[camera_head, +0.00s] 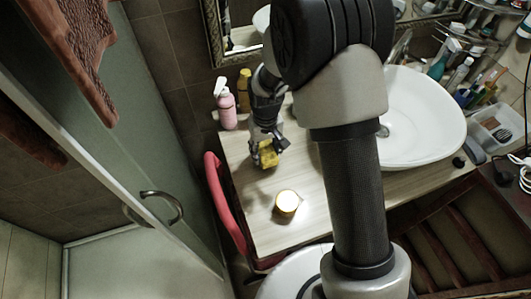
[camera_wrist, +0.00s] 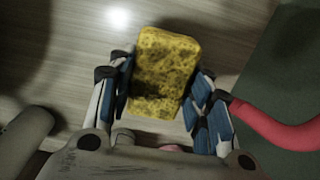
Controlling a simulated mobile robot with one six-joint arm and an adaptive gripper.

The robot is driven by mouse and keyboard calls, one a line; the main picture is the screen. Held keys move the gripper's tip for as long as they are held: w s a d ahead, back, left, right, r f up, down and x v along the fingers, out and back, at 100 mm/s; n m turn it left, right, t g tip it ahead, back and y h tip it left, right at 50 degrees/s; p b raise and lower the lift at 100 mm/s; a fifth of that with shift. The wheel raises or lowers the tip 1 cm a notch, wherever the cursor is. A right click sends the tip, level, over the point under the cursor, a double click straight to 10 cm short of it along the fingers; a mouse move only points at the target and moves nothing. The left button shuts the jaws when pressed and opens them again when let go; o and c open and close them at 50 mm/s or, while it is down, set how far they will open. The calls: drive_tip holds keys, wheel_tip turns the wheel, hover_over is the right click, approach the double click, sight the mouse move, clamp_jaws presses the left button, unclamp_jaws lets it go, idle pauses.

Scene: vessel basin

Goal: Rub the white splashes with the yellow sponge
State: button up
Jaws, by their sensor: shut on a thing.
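The yellow sponge (camera_wrist: 163,68) with dark pores is between the fingers of my gripper (camera_wrist: 160,95), which is shut on it. In the head view the sponge (camera_head: 268,155) is at the left part of the wooden counter (camera_head: 305,215), with my gripper (camera_head: 266,143) above it. I cannot tell whether the sponge touches the counter. I cannot make out white splashes for sure in either view; a bright spot (camera_wrist: 118,17) on the wood in the wrist view may be a light reflection.
A lit candle (camera_head: 287,203) stands on the counter near the sponge. A pink bottle (camera_head: 226,108) and a yellow bottle (camera_head: 244,88) stand behind. The white basin (camera_head: 425,115) is at right. A red curved rail (camera_head: 222,205) runs along the counter's left edge.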

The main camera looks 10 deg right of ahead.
drive_tip(key=shift+r+p, duration=1.75)
drive_tip(key=shift+r, duration=0.85)
